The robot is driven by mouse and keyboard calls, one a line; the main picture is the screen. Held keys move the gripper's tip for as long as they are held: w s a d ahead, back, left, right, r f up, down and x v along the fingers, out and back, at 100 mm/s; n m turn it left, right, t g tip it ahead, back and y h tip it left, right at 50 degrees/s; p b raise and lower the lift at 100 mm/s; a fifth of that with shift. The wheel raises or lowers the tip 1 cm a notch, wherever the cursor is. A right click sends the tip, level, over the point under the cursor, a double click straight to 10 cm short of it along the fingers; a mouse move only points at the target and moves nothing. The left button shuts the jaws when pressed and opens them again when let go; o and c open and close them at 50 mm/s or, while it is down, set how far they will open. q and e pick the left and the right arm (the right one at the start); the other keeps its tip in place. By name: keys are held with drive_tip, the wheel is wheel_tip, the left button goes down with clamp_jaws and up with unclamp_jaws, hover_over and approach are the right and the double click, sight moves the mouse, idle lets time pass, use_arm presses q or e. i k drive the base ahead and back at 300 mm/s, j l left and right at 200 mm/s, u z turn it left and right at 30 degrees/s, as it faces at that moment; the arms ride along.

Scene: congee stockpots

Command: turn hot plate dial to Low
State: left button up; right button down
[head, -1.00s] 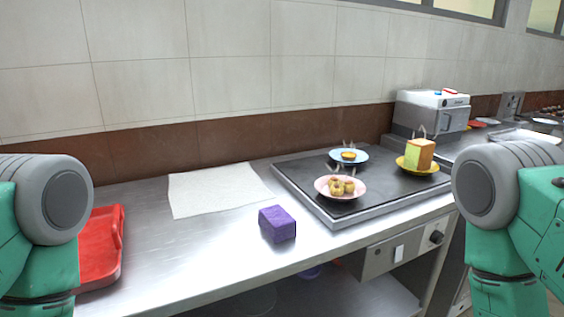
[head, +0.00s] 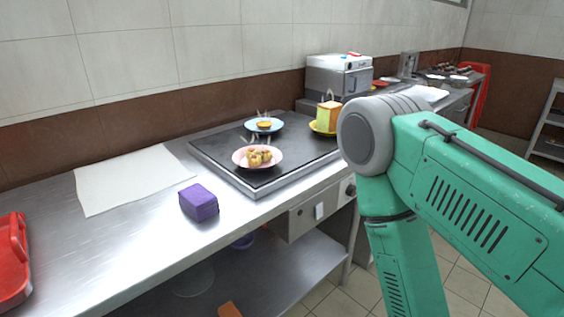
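The black hot plate (head: 213,150) is set on the steel counter in the middle of the head view. Its front panel (head: 302,215) hangs below the counter edge, with a white switch (head: 319,211) on it. A dark round dial (head: 351,190) sits at the panel's right end, close to the left of my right arm in the picture. The dial's pointer setting is too small to read. My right arm fills the right side, but its gripper is out of the picture. My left arm and gripper are not in view.
Pink (head: 243,163), blue (head: 264,125) and yellow (head: 320,131) plates with steaming food stand on the hot plate. A purple block (head: 199,203), a white sheet (head: 130,180) and a red tray (head: 12,265) lie on the counter. Tiled floor is open at the lower right.

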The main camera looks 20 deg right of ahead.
sight(351, 192)
drive_tip(key=z, duration=1.15)
drive_tip(key=u, duration=0.5)
drive_tip(key=i+l+u, duration=0.2)
drive_tip(key=l+u, duration=0.2)
drive_tip(key=i+l+u, duration=0.1)
drive_tip(key=l+u, duration=0.35)
drive_tip(key=l, duration=0.2)
drive_tip(key=l+u, duration=0.4)
drive_tip(key=l, duration=0.2)
